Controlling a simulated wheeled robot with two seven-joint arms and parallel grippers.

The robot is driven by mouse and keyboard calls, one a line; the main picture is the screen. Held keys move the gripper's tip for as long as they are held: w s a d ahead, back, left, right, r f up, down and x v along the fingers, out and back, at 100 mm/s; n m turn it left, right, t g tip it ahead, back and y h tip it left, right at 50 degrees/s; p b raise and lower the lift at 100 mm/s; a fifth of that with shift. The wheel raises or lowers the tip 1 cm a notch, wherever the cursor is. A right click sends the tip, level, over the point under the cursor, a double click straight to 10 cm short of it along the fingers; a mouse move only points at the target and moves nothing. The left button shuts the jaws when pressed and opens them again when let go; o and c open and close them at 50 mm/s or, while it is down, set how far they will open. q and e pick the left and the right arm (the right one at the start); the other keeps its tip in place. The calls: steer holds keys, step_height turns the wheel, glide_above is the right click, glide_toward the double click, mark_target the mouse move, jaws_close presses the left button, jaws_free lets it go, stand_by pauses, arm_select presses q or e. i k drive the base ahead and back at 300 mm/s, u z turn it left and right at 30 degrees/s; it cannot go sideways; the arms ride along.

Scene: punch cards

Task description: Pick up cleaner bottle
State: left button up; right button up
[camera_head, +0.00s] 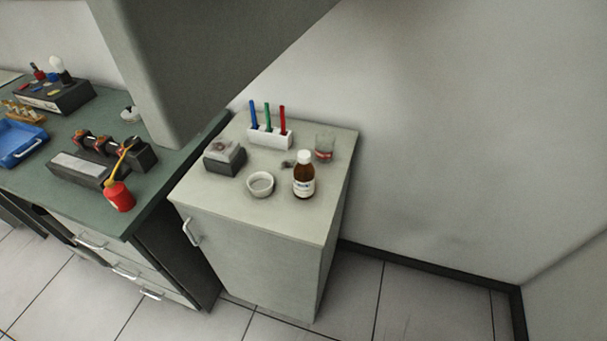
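A brown bottle with a white cap and a white label (304,175) stands upright on top of a pale cabinet (296,221), near its right front part. It looks like the cleaner bottle, but the label is too small to read. Neither of my grippers is in view.
Around the bottle stand a small white bowl (260,184), a glass (325,147), a grey box (224,157) and a white holder (269,138) with blue, green and red pens. A green workbench (165,185) with a red oil can (119,196) adjoins on the left. Floor at front right is clear.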

mark_target(304, 173)
steer(key=z, duration=2.4)
steer(key=i, duration=2.1)
steer(key=u, duration=3.05)
